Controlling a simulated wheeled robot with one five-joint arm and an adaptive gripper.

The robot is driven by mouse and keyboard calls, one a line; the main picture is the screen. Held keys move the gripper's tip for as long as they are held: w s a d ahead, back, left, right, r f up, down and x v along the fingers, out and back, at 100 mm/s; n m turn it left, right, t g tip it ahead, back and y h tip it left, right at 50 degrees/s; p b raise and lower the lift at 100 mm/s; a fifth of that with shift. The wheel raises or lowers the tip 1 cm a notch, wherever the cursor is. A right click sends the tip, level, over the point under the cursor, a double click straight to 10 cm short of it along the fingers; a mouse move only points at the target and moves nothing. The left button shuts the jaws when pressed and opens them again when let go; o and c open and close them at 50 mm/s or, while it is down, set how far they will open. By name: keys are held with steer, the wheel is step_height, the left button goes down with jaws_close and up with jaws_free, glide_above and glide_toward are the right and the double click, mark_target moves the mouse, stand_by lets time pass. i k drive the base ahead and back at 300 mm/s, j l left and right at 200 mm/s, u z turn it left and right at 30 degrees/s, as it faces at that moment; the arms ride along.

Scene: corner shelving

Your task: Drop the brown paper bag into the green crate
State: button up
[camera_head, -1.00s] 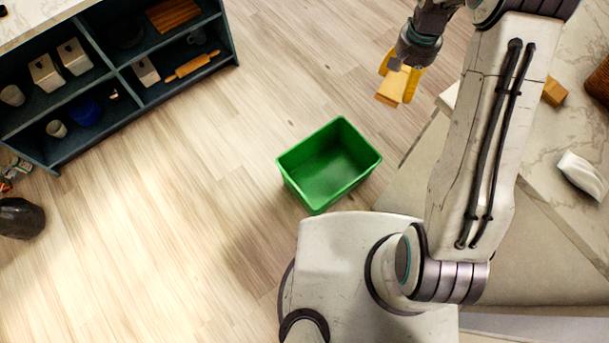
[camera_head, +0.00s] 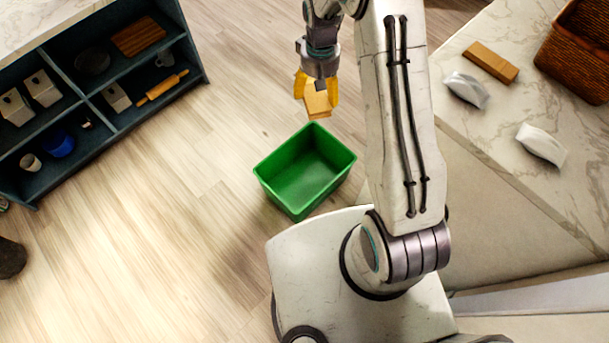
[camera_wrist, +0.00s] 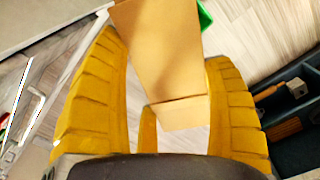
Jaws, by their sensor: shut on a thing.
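The brown paper bag (camera_head: 317,103) is held between the yellow fingers of my gripper (camera_head: 316,90), above the floor near the far edge of the crate. In the wrist view the bag (camera_wrist: 165,50) fills the space between the fingers (camera_wrist: 165,105) of my gripper. The green crate (camera_head: 268,187) stands empty on the floor, just below the bag in the head view. A small green corner of the crate (camera_wrist: 205,14) shows behind the bag in the wrist view.
A marble counter (camera_head: 510,110) at the right bears another brown packet (camera_head: 490,62), two white packets (camera_head: 466,89) (camera_head: 541,144) and a wicker basket (camera_head: 575,50). A dark shelf unit (camera_head: 195,72) stands at the upper left. The wooden floor between is clear.

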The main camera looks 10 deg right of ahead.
mark_target(306, 181)
steer(key=j+z, duration=0.35)
steer(key=j, duration=0.4)
steer(key=i+j+z, duration=0.15)
steer(key=j, duration=0.2)
steer(key=i+j+z, duration=0.2)
steer(key=j, duration=0.15)
steer(key=j+z, duration=0.15)
steer(key=j, duration=0.2)
